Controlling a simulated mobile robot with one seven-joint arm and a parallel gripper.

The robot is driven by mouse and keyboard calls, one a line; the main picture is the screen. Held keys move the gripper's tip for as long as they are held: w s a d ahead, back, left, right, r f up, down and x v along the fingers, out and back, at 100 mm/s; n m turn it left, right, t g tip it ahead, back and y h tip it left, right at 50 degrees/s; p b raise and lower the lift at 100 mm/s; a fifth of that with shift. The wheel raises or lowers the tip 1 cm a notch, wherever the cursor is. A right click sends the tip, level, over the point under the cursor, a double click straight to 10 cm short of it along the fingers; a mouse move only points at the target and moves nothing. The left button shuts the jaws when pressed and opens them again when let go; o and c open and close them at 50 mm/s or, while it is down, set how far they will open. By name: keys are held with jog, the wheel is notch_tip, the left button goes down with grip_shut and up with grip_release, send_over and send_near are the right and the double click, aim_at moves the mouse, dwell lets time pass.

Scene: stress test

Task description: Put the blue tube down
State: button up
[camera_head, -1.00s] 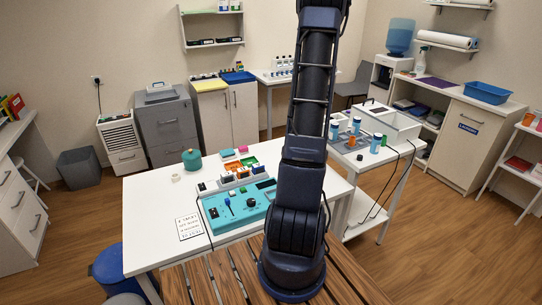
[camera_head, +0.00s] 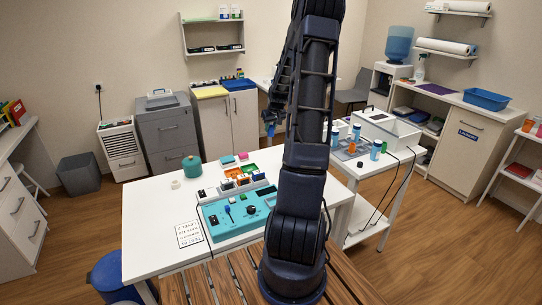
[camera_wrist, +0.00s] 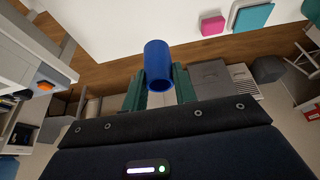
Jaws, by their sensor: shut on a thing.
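My gripper (camera_head: 270,118) is raised to the left of my arm column, beyond the back right of the white table. It is shut on the blue tube (camera_head: 270,130). The tube is in the air, apart from any surface.
The white table (camera_head: 150,215) holds a teal control box (camera_head: 232,218), coloured trays and a green round container (camera_head: 192,164). The white table's left part is mostly clear.

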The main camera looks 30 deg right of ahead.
notch_tip(320, 180, down, 15)
jog(key=shift+r, duration=0.1)
dwell(0.5)
jog(key=shift+f, duration=0.2)
jog(key=o, duration=1)
jog(key=shift+c, duration=0.2)
